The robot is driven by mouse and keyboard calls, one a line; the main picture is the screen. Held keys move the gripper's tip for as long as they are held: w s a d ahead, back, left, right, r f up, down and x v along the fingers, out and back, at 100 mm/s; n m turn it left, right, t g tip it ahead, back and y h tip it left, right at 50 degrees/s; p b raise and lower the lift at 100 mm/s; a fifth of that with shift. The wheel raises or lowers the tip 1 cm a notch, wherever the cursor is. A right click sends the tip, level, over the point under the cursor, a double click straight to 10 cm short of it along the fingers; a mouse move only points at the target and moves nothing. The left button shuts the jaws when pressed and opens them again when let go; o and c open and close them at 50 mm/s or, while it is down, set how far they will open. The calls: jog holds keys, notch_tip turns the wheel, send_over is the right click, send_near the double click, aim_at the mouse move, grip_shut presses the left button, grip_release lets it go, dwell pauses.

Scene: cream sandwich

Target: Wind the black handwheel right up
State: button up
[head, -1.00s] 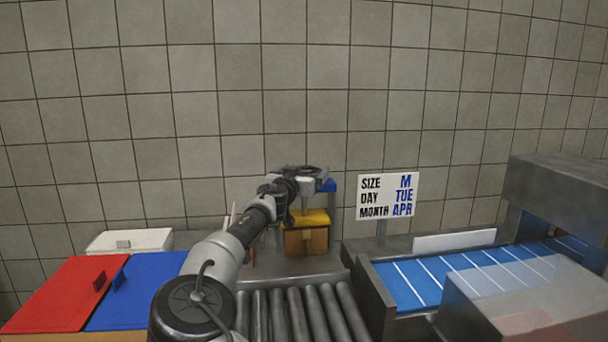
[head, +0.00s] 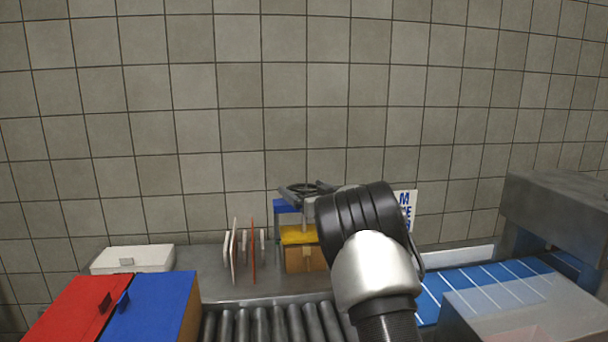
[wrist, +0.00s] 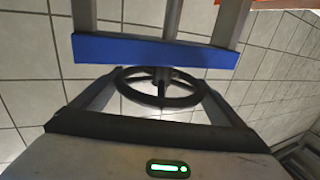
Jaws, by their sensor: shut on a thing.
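The black handwheel (head: 312,187) sits on top of a stand with a blue crosspiece (head: 287,206) and a yellow plate (head: 297,235) below. In the wrist view the spoked handwheel (wrist: 129,92) lies between the fingers, beside the blue crosspiece (wrist: 150,50). My gripper (wrist: 160,84) is shut on the handwheel, one finger on either side of its rim. In the head view my gripper (head: 310,190) is at the wheel, and my arm hides the stand's right side. A cardboard box (head: 303,258) is under the yellow plate.
Upright thin boards (head: 242,255) stand left of the press. A roller conveyor (head: 270,325) lies in front. Red (head: 75,308) and blue (head: 150,305) lids and a white box (head: 132,259) are at left. A blue belt (head: 490,287) and grey machine (head: 555,220) are at right.

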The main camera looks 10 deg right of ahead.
aim_at(304, 189)
jog(key=n+g+y+p, duration=0.1)
jog(key=y+p, duration=0.1)
jog(key=n+g+y+p, duration=0.1)
jog(key=n+y+p, duration=0.1)
jog(key=shift+d+r, duration=0.15)
jog(key=shift+r, duration=0.2)
jog(key=shift+f+n+g+y+p, duration=0.2)
jog(key=shift+n+g+y+p, duration=0.5)
jog(key=shift+y, duration=0.2)
jog(key=shift+f+n+g+y+p, duration=0.15)
jog(key=shift+n+g+y+p, duration=0.5)
jog(key=shift+g+y, duration=0.2)
jog(key=shift+n+g+y, duration=0.25)
jog(key=shift+n+y, duration=0.1)
jog(key=shift+a+f, duration=0.1)
jog(key=shift+a, duration=0.1)
jog(key=o, duration=0.7)
jog(key=shift+o, duration=0.2)
notch_tip(304, 189, up, 10)
jog(key=shift+p, duration=0.55)
